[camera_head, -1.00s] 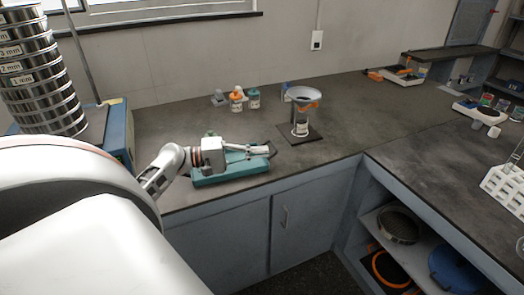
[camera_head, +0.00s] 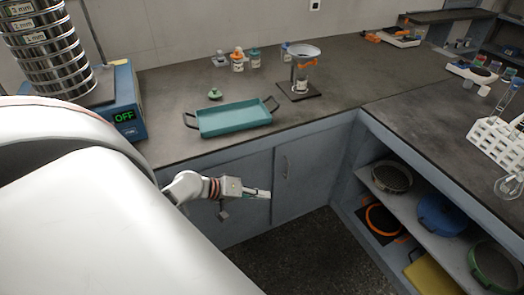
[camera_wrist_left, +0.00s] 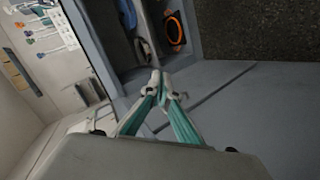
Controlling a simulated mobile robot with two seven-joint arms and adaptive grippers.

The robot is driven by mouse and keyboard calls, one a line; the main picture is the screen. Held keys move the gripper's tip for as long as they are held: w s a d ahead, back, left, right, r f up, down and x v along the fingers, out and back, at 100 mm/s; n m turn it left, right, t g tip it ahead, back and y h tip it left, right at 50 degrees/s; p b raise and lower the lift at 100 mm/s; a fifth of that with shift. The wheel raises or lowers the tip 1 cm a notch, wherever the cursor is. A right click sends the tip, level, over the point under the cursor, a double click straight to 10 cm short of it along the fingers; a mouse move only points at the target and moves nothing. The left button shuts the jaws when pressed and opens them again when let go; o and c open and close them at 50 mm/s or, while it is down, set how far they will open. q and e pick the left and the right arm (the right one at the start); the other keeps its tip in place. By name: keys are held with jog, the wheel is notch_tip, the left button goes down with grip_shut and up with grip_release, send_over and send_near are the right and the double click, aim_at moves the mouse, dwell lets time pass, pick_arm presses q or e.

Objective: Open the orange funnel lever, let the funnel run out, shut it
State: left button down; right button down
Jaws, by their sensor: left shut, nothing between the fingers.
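The metal funnel (camera_head: 304,50) stands on its stand at the back of the bench, with an orange part (camera_head: 305,63) at its outlet. I cannot tell from here whether this lever is open or shut. A small container (camera_head: 300,85) sits below the outlet on the dark base plate (camera_head: 287,93). My left gripper (camera_head: 266,194) is low in front of the cabinet doors, well away from the funnel. In the left wrist view its fingertips (camera_wrist_left: 162,88) meet, shut with nothing between them. The funnel's contents are hidden. My right gripper is not in view.
A teal tray (camera_head: 235,118) with dark handles lies near the bench's front edge, a green lid (camera_head: 214,94) behind it. Small jars (camera_head: 238,62) stand behind. The sieve stack (camera_head: 48,50) and shaker (camera_head: 126,105) are left. Open shelves (camera_head: 408,198) hold sieves at right.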

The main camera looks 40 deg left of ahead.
pick_arm(q)
jog(key=s+d+f+m+g+y, duration=0.1)
jog(key=s+d+f+m+y, duration=0.1)
jog(key=s+d+f+m, duration=0.5)
jog(key=s+d+m+t+y, duration=0.1)
jog(key=s+d+m, duration=0.3)
jog(key=d, duration=0.7)
jog(key=shift+s+d+f, duration=0.15)
jog(key=shift+s+d, duration=0.2)
jog(key=shift+s, duration=0.75)
